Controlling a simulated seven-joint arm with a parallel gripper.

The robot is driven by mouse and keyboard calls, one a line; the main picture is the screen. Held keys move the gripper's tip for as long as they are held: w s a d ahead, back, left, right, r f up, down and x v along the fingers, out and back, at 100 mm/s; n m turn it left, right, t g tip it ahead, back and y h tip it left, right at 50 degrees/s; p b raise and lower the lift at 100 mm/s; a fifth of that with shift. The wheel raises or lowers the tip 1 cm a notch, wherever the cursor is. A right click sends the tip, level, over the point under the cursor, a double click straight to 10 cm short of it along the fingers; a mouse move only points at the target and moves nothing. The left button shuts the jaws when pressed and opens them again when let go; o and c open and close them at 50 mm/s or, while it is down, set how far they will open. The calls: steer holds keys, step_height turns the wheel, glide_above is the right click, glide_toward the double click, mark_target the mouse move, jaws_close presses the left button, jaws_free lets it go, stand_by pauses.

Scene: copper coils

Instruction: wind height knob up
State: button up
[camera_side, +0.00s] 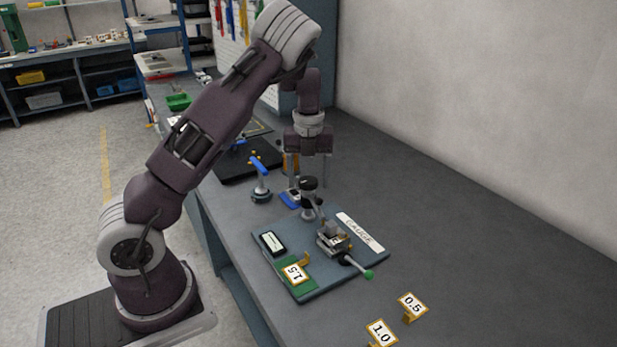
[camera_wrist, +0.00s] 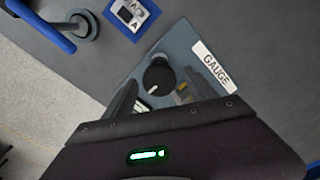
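The gauge stand's plate (camera_side: 318,279) lies on the bench, with a "GAUGE" label (camera_side: 361,233) along its far edge. A black round knob (camera_side: 309,184) sits on top of a short post on the plate. In the wrist view the knob (camera_wrist: 158,76) shows from above with a white pointer mark. My gripper (camera_side: 307,178) hangs above the plate, pointing down, with its fingers spread and empty. The knob shows near and below the fingers in the side view; whether it lies between them I cannot tell. The gripper body hides much of the plate in the wrist view.
On the plate are a dark readout (camera_side: 272,243), a metal clamp with a green-tipped lever (camera_side: 368,274) and a "1.5" tag (camera_side: 294,273). Tags "0.5" (camera_side: 412,306) and "1.0" (camera_side: 381,332) stand nearer. A blue-handled lever (camera_side: 259,170) stands left. The right bench is clear.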

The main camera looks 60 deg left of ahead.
steer(key=shift+r, duration=3.5)
steer(key=s+d+r+m+t+h, duration=0.1)
steer(key=s+d+r+m, duration=0.4)
steer(key=d+m, duration=0.5)
steer(key=s+d+r+m+t+h, duration=0.15)
steer(key=s+d+r+m, duration=0.4)
steer(key=m, duration=0.75)
steer(key=s+d+m+t+y, duration=0.1)
steer(key=s+d+m, duration=0.2)
steer(key=s+m, duration=0.4)
steer(key=s+d+m+t+y, duration=0.1)
steer(key=s+m, duration=0.6)
steer(key=m, duration=1)
steer(key=shift+d+t, duration=0.55)
steer(key=shift+d, duration=0.7)
